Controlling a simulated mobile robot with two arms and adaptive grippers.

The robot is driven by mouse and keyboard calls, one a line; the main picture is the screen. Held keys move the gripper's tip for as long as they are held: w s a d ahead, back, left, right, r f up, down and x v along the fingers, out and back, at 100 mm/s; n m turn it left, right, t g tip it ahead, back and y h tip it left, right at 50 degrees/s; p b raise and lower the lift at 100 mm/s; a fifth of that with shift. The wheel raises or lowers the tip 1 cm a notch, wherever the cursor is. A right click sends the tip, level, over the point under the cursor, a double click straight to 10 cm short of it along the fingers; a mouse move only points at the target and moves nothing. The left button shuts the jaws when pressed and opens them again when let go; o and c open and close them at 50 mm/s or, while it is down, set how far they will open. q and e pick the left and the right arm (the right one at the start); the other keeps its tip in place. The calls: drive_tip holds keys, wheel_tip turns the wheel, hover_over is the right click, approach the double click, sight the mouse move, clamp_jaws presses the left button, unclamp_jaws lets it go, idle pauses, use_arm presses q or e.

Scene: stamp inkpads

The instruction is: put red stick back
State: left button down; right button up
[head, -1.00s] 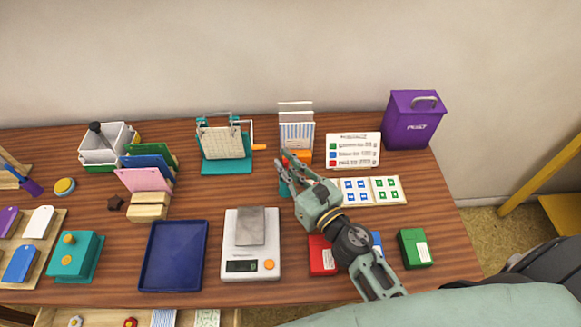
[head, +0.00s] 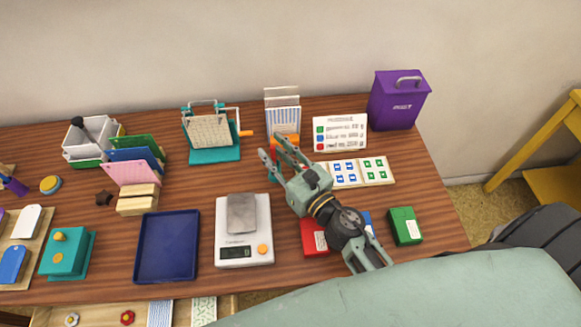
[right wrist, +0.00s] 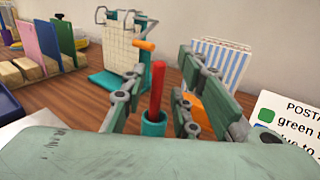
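The red stick (right wrist: 157,88) stands nearly upright in a small teal cup (right wrist: 153,126) in the right wrist view. Its lower end is inside the cup. My right gripper (head: 270,147) is open, with its fingers on either side of the stick; gaps show between the stick and the fingers in the right wrist view. In the head view the fingers and hand hide most of the stick, and only a bit of the teal cup (head: 273,174) shows. My left gripper is not in view.
A striped-card holder (head: 283,118) stands just behind the cup. A scale (head: 244,247) and red inkpad (head: 314,238) lie nearer. Wood between scale and press is clear.

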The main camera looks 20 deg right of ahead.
drive_tip(key=b+v, duration=0.4)
drive_tip(key=v, duration=0.7)
drive_tip(key=shift+s, duration=0.3)
drive_tip(key=shift+d+f, duration=0.1)
